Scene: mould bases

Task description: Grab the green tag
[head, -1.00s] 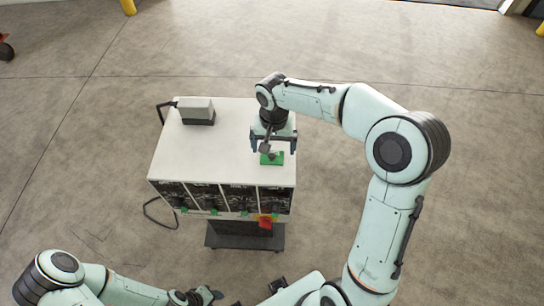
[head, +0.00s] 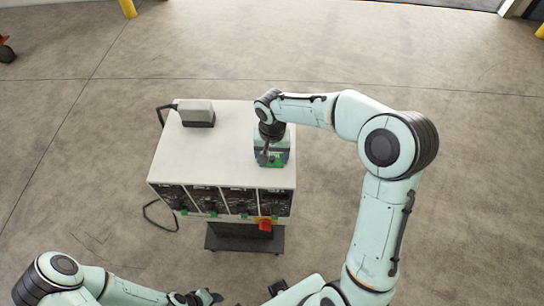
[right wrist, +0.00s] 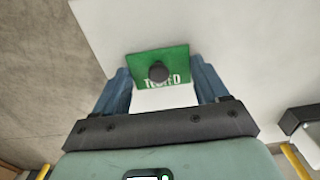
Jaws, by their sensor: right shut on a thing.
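The green tag (head: 276,163) is at the right part of the white cabinet top, mostly covered by my right gripper (head: 270,158) in the head view. In the right wrist view the tag (right wrist: 143,62) is a green plate with white lettering and a dark round knob. It sits between the two blue fingers of my right gripper (right wrist: 162,82), which is shut on it. My left gripper (head: 205,297) is at the bottom edge of the head view, small and partly cut off, away from the cabinet.
The white cabinet (head: 215,165) has dark front panels with several small green pieces. A red knob on yellow (head: 265,224) is at its lower front right. A grey box (head: 197,112) with a black cable stands at the back left of the top.

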